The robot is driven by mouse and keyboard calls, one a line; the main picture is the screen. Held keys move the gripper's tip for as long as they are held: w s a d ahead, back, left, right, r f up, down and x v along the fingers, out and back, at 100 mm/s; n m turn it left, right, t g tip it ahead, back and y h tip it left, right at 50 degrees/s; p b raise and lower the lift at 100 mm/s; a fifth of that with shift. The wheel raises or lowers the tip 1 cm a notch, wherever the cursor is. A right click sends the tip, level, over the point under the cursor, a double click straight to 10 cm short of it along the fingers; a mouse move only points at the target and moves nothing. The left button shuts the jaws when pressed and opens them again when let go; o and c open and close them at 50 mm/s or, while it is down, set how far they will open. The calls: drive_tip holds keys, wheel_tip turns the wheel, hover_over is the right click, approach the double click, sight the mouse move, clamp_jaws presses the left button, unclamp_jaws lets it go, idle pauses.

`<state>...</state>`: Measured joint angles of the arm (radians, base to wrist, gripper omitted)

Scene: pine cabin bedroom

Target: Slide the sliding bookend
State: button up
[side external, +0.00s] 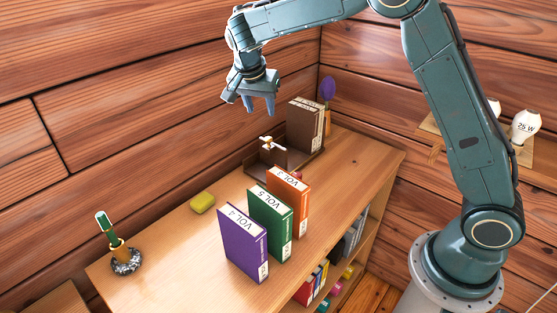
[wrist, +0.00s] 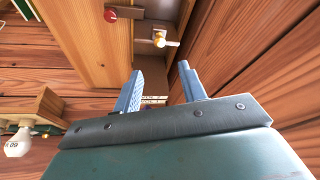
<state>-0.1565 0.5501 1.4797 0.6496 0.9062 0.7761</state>
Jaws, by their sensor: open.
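The sliding bookend (side external: 272,157) is a small brown upright block with a pale, gold-tipped knob on it, standing in a dark wooden rack on the cabinet top. The knob also shows near the top of the wrist view (wrist: 160,41). Brown books (side external: 301,122) stand at the far right end of the rack, with a gap between them and the bookend. My gripper (side external: 259,108) is open and empty, above the rack and apart from the bookend. In the wrist view its fingers (wrist: 160,78) are spread, with book labels visible between them.
Purple (side external: 245,243), green (side external: 271,224) and orange (side external: 289,200) books stand on the cabinet top (side external: 180,245) in front of the rack. A yellow block (side external: 203,202) lies left. A pot with a green-handled item (side external: 122,258) stands far left. Plank walls rise close behind.

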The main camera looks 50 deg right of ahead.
drive_tip(key=shift+v, duration=0.85)
drive_tip(key=s+r+n+t+y, duration=0.1)
drive_tip(key=s+r+n, duration=0.2)
drive_tip(key=s+r, duration=0.35)
drive_tip(key=s+r+n+t+y, duration=0.1)
drive_tip(key=s+r+n, duration=0.25)
drive_tip(key=s, duration=0.65)
drive_tip(key=s+a+f+n+t+y, duration=0.1)
drive_tip(key=s+n, duration=0.2)
drive_tip(key=s, duration=0.6)
drive_tip(key=s+a+f+n+y, duration=0.1)
drive_tip(key=s+n, duration=0.3)
drive_tip(key=s, duration=0.5)
drive_tip(key=shift+a+f+t, duration=0.2)
drive_tip(key=shift+f+t, duration=0.2)
drive_tip(key=shift+f, duration=0.45)
